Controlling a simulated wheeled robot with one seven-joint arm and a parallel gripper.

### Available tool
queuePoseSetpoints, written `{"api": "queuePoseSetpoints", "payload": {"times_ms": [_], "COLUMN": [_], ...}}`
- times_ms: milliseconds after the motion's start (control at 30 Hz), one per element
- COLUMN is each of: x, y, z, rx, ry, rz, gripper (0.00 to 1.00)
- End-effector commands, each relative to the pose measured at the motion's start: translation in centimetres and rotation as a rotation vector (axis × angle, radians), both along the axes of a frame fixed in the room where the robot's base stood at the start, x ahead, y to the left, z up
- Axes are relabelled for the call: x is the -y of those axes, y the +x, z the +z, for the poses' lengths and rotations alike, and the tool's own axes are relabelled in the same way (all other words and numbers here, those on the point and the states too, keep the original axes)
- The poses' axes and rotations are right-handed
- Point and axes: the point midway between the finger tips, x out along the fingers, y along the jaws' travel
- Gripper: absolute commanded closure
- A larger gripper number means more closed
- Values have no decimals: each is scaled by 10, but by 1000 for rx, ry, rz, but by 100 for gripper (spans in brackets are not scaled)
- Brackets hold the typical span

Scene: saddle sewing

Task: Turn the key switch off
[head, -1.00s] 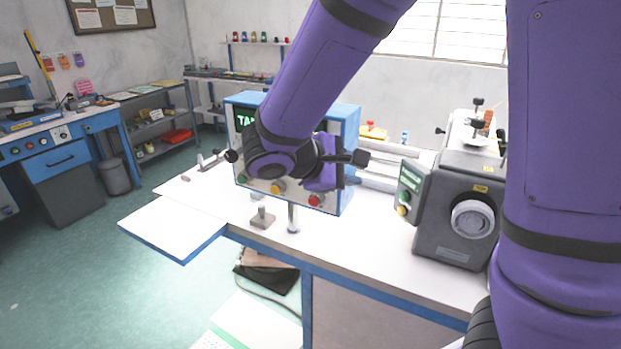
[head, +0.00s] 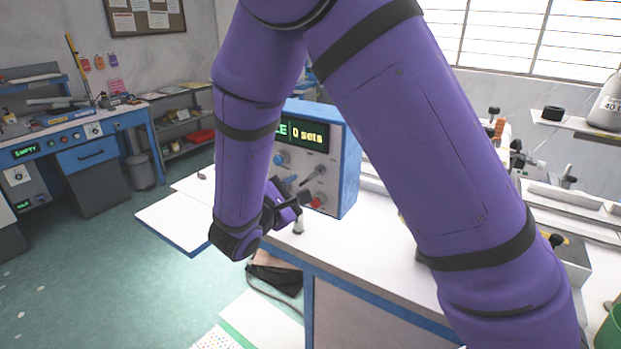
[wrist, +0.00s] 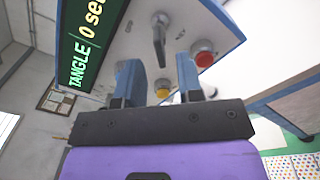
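The blue-and-white control box (head: 347,165) stands on the table, partly behind my arm in the head view. In the wrist view, its panel (wrist: 125,45) fills the upper middle. A grey metal key-like lever (wrist: 159,38) on a round base sticks out of the panel; this looks like the key switch. It lies just beyond and between my fingertips. A red button (wrist: 204,52) is beside the right finger, and a yellow button (wrist: 163,92) shows between the fingers. My gripper (wrist: 159,66) is open and empty. In the head view my gripper (head: 303,190) is close to the panel front.
A white tabletop (head: 375,250) with blue edging spreads below. A low shelf (head: 180,115) and a workbench (head: 75,130) stand at the left. The floor at left is open.

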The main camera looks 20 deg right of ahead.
Motion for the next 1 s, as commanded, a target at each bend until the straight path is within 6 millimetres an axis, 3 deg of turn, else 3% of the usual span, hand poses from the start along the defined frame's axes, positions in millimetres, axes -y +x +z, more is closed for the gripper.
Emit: {"api": "queuePoseSetpoints", "payload": {"times_ms": [333, 767, 800, 933, 1000], "x": [43, 52, 52, 51, 51], "y": [31, 37, 37, 37, 37], "z": [0, 0, 0, 0, 0], "rx": [0, 0, 0, 0, -1], "ry": [1, 1, 1, 1, 0], "rz": [-2, -1, -1, -1, -1], "gripper": [66, 66, 68, 98, 100]}}
